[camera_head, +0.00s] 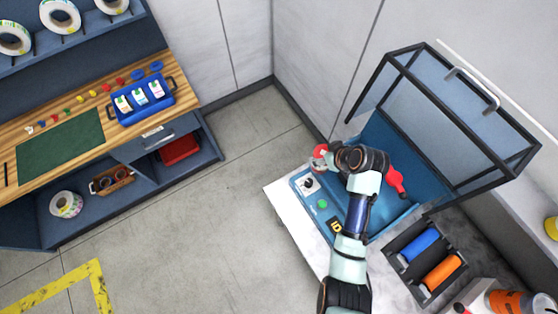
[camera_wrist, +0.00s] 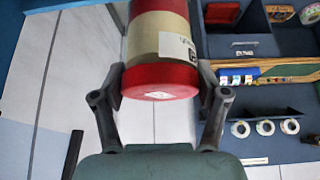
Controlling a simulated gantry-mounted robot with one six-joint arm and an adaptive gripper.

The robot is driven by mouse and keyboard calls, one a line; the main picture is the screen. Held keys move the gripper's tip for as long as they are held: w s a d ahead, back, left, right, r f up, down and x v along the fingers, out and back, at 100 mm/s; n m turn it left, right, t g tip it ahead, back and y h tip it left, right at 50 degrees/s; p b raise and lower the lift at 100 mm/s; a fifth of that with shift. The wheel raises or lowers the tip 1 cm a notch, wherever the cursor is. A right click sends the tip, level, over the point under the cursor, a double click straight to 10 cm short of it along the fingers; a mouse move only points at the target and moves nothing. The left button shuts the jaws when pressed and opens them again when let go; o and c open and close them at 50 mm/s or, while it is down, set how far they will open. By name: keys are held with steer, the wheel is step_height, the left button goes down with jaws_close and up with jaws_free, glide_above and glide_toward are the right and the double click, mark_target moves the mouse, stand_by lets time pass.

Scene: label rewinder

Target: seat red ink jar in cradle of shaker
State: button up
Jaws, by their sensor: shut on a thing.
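The red ink jar (camera_wrist: 160,70) has red ends and a cream band with a white label. It fills the upper middle of the wrist view. My gripper (camera_wrist: 160,92) is shut on it, one finger on each side. In the head view the jar's red top (camera_head: 320,154) shows just left of my gripper (camera_head: 332,157), above the upper left of the machine. The shaker (camera_head: 410,143) is blue, with its framed clear guard (camera_head: 450,105) raised. A red handle-like part (camera_head: 395,181) shows right of my wrist. My arm covers part of the shaker, and I cannot make out the cradle.
A control panel (camera_head: 299,180) with a dial and green button lies beside my arm. A dark tray (camera_head: 432,238) with blue and orange rolls stands at lower right. The workbench (camera_head: 20,130) with a blue tote (camera_head: 120,120) is at left. Open floor lies between.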

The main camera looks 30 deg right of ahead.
steer(key=s+d, duration=0.8)
steer(key=d, duration=0.5)
steer(key=f+b, duration=0.3)
steer(key=f, duration=0.1)
steer(key=f+b, duration=0.4)
steer(key=shift+a+f, duration=0.2)
steer(key=shift+f, duration=0.2)
steer(key=shift+f, duration=0.3)
steer(key=o, duration=1.5)
steer(key=shift+o, duration=0.2)
steer(key=shift+s, duration=0.1)
steer(key=v, duration=0.7)
steer(key=shift+r, duration=0.25)
steer(key=shift+s, duration=0.1)
